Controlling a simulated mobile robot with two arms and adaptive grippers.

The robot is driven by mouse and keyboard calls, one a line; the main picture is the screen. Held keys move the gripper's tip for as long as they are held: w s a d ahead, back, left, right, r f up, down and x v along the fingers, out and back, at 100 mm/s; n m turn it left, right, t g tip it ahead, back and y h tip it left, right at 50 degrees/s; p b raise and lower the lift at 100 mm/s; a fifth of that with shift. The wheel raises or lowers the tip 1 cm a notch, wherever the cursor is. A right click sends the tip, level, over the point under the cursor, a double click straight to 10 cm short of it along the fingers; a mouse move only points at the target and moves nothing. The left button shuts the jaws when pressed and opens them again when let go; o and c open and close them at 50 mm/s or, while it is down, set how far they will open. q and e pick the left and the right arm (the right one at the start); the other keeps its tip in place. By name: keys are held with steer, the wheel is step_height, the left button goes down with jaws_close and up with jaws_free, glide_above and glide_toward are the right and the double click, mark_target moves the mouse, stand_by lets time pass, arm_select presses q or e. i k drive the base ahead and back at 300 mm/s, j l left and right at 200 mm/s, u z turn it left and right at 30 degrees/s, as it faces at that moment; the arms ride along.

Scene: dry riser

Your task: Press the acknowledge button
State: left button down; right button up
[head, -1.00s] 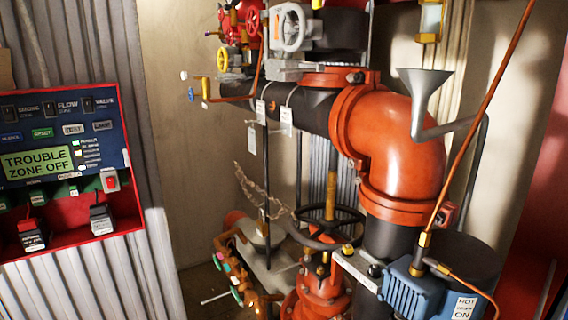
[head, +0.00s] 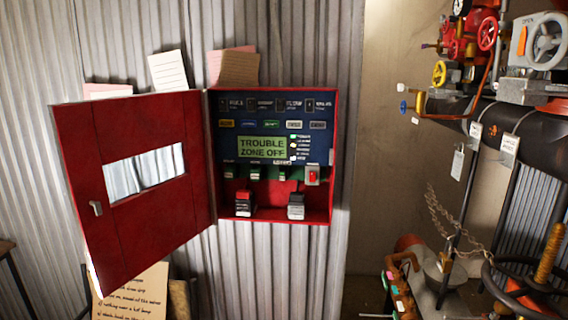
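The red alarm panel (head: 325,211) hangs on the corrugated wall with its door (head: 150,222) swung open to the left. Its display (head: 262,147) reads "TROUBLE ZONE OFF". Above the display runs a row of small buttons: an amber one (head: 227,124), a blue one (head: 248,124), a green one (head: 271,125), a pale one (head: 294,125) and a grey one (head: 318,125). Their labels are too small to read, so I cannot tell which is the acknowledge button. Neither of my grippers is in view.
A red switch (head: 312,175) sits at the panel's lower right. Two dark block-like parts (head: 243,204) (head: 296,207) are at its bottom. A handwritten sign (head: 131,292) stands below the door. Pipes and valves (head: 540,138) crowd the right side.

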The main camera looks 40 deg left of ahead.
mark_target(222, 123)
steer(key=u, duration=1.55)
